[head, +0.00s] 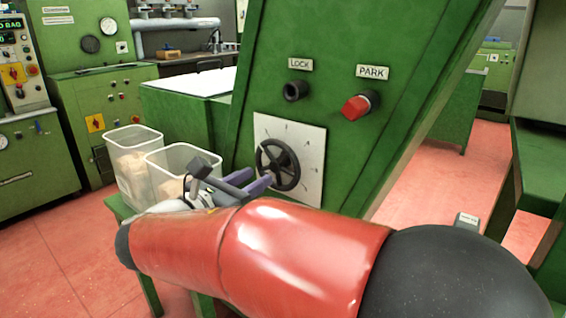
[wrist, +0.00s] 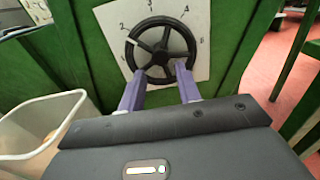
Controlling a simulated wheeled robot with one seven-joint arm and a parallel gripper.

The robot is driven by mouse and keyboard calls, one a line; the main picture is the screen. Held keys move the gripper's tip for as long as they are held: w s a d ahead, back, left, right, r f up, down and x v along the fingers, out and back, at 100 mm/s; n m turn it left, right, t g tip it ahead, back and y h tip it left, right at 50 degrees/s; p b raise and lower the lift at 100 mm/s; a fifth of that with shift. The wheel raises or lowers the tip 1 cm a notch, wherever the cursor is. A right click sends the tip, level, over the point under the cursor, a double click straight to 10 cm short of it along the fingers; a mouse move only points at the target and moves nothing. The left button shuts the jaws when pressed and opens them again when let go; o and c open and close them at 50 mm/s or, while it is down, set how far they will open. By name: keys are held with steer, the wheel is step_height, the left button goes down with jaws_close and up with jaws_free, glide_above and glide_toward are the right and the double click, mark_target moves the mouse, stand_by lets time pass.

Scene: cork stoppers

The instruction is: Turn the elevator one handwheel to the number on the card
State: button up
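The black handwheel (head: 278,165) sits on a white dial plate (head: 312,150) on a sloped green panel. In the wrist view the handwheel (wrist: 160,50) has several spokes, and numbers ring it on the dial plate (wrist: 200,65). A pale mark shows on the rim at the left, roughly between 1 and 2. My gripper (head: 258,185) is at the wheel's lower side. Its purple fingers stand apart in the wrist view (wrist: 160,72), with the tips at the lower rim; contact cannot be told. A small grey block with a pale label (head: 468,218) stands at the right; its text is unreadable.
Above the dial are a black LOCK socket (head: 295,90) and a red PARK knob (head: 357,106). Two clear bins (head: 180,165) stand on a green stand left of the wheel. A green frame (head: 540,180) is at the right, with open red floor between.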

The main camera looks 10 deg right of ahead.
mark_target(273, 168)
steer(key=x, duration=0.7)
steer(key=c, duration=0.7)
steer(key=shift+f+m+b, duration=0.15)
steer(key=shift+m+b, duration=0.2)
steer(key=shift+m, duration=0.05)
steer(key=m+b, duration=0.2)
steer(key=m, duration=0.1)
steer(key=shift+f, duration=0.1)
steer(key=m+b, duration=0.3)
steer(key=shift+m, duration=0.3)
steer(key=shift+m+b, duration=0.6)
steer(key=shift+b, duration=0.1)
